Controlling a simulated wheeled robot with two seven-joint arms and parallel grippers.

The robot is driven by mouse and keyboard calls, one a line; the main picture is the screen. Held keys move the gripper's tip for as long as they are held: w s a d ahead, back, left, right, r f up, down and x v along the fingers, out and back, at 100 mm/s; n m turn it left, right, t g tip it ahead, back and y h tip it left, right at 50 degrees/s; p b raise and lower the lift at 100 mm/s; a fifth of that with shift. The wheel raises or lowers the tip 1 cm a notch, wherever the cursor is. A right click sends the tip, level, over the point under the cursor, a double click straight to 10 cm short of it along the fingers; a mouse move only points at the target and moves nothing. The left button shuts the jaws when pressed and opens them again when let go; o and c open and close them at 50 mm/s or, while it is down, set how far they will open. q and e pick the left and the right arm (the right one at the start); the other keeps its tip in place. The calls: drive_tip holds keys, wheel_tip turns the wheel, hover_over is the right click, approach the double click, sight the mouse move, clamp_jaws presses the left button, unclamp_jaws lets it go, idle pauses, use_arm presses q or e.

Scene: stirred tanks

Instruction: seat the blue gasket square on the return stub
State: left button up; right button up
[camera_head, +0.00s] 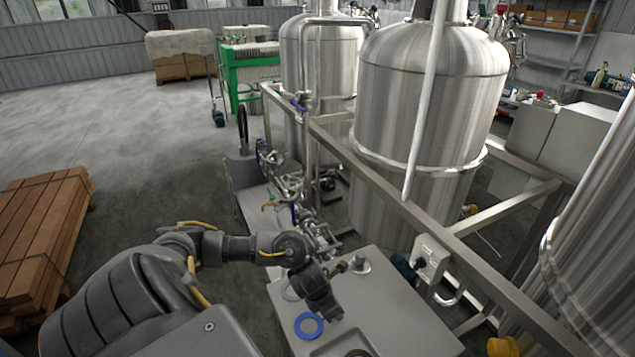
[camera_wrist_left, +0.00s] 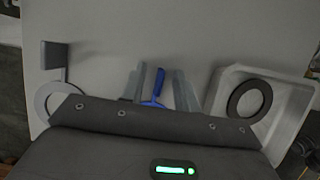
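The blue gasket (camera_head: 309,325) lies on the grey bench top beside my left gripper (camera_head: 328,312). In the left wrist view the blue gasket (camera_wrist_left: 159,83) shows as a narrow upright part between my two fingers (camera_wrist_left: 158,88), with part of its ring at its foot. Gaps show on both sides of it, so the fingers are open around it and not closed on it. The rest of the ring is hidden by the gripper body. A short metal stub (camera_head: 360,264) on a round base stands at the bench's back, probably the return stub; nothing blue is on it. My right gripper is not in view.
A pale grey ring (camera_head: 291,290) lies left of my gripper. A shallow tray (camera_wrist_left: 290,92) holds a dark ring (camera_wrist_left: 249,99). A metal frame rail (camera_head: 400,215) and a steel tank (camera_head: 430,100) stand behind the bench. The bench's right part (camera_head: 400,315) is clear.

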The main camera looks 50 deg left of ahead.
use_arm(q)
clamp_jaws()
drive_tip(key=shift+w+r, duration=0.1)
drive_tip(key=shift+r, duration=0.55)
drive_tip(key=r, duration=0.3)
drive_tip(key=shift+s+d+r, duration=0.1)
drive_tip(key=shift+s+d, duration=0.25)
drive_tip(key=s+d+r+p, duration=0.8)
drive_tip(key=s, duration=0.2)
drive_tip(key=shift+d+r+p, duration=0.25)
drive_tip(key=shift+d+p, duration=0.1)
